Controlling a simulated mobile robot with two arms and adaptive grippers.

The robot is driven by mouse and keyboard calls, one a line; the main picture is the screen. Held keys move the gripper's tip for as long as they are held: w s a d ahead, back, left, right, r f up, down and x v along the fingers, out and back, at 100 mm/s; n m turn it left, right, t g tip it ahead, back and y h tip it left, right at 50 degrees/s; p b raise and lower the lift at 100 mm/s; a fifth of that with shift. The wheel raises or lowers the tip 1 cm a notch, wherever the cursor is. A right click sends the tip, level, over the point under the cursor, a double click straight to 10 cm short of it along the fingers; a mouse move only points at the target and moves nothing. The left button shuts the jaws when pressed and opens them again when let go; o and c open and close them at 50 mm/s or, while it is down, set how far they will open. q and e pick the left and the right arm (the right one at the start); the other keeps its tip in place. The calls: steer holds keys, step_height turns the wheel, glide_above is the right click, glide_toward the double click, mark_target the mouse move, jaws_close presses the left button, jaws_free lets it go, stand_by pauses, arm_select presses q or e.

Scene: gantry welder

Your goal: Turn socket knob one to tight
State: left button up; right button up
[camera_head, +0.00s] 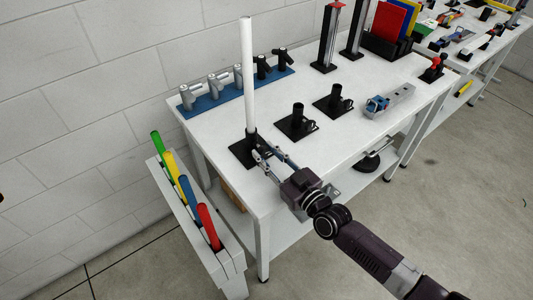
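A white tube (247,75) stands upright in the left black socket (241,153) at the table's near left edge. My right gripper (264,152) reaches in from the lower right. Its two thin fingers are a little apart, with their tips right beside this socket's right side. The socket's knob is small and largely hidden at the fingertips, so I cannot tell whether the fingers touch or grip it. Two more black sockets, a middle one (297,123) and a right one (334,102), stand empty with their knobs showing on the right. My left gripper is not in view.
A blue rack (233,97) with grey and black fittings lies along the back edge. A grey and blue clamp-like device (390,100) sits on the right. A white bin (205,247) with coloured tubes stands left of the table (213,141).

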steer(key=c, duration=0.4)
steer(key=m+b, duration=0.1)
steer(key=m, duration=0.2)
steer(key=shift+f, duration=0.1)
steer(key=shift+c, duration=0.2)
steer(key=shift+m+b, duration=0.35)
steer(key=shift+m, duration=1.05)
steer(key=o, duration=1.2)
steer(key=shift+c, duration=0.2)
steer(key=shift+d, duration=0.1)
steer(key=v, duration=1.2)
